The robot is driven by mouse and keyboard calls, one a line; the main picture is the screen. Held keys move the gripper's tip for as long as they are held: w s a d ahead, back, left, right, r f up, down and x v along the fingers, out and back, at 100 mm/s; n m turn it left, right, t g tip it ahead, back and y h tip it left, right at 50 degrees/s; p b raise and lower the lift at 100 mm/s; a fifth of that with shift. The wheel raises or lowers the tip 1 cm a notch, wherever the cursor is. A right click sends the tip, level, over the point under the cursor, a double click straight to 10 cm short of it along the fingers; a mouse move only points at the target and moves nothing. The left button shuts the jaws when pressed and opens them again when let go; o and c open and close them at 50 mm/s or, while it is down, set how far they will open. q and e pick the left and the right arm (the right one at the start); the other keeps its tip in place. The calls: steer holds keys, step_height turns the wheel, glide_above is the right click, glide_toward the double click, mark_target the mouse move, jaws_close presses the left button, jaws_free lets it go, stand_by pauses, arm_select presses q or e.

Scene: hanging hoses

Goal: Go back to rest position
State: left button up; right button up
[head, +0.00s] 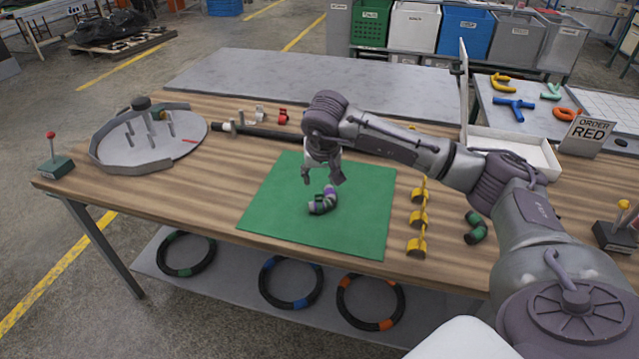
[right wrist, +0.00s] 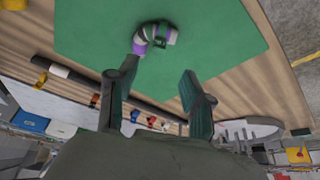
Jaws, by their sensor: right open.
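My right gripper (head: 324,178) is open and empty above the green mat (head: 272,217) on the wooden table. It also shows in the right wrist view (right wrist: 160,82), with its two fingers spread apart. A short curved hose piece (head: 321,204), dark with purple and green bands, lies on the mat below and close to the gripper. In the right wrist view the hose piece (right wrist: 154,36) lies beyond the fingertips, apart from them. My right arm reaches across the table from the right. My left gripper is not in view.
A round grey fixture (head: 140,145) with pegs stands at the left. Yellow clips (head: 418,220) and a dark green-banded piece (head: 475,228) lie right of the mat. A white tray (head: 515,150) and an order sign (head: 586,132) reading RED stand at the right.

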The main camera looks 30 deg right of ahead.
steer(key=shift+s+a+r, duration=0.1)
steer(key=shift+s+r, duration=0.05)
steer(key=shift+r, duration=0.35)
